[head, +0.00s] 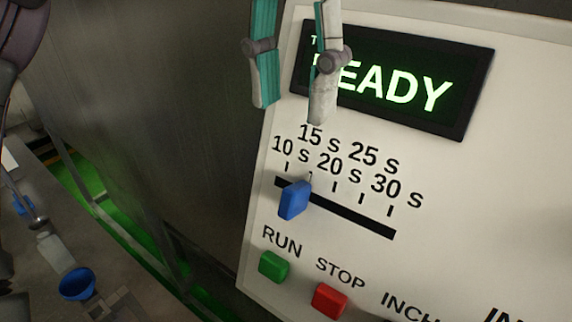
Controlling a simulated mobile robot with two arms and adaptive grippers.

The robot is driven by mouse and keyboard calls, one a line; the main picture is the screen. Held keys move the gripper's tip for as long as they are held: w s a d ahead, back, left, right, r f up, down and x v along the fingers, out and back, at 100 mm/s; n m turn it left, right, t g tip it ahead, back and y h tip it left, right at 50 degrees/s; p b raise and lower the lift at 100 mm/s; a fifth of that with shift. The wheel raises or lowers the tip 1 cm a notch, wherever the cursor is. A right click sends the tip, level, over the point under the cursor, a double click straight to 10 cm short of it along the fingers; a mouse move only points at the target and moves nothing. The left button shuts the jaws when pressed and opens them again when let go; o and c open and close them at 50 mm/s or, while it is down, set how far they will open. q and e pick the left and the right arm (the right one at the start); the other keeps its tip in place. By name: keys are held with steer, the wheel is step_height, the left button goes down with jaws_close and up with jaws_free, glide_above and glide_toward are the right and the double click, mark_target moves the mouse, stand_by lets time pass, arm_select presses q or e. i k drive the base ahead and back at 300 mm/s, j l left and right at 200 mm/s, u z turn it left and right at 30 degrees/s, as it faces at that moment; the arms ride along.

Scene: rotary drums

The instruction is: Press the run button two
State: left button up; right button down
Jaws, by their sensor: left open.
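The control panel (480,220) is a pale plate on the right side of the head view, tilted in the picture. Its green RUN button (273,266) is at the lower left, under the RUN label. My left gripper (293,112) hangs from the top edge, its two fingers apart and nothing between them. It is above the button in the picture, in front of the panel's upper left, and one finger covers part of the display (390,80), which reads READY. My right gripper is not in view.
A red STOP button (329,300) sits right of RUN. A blue slider (294,200) stands near the 10 s end of a black slot above them. A dark metal wall (150,110) is left of the panel.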

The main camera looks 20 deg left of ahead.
mark_target(273, 266)
steer(key=k, duration=2)
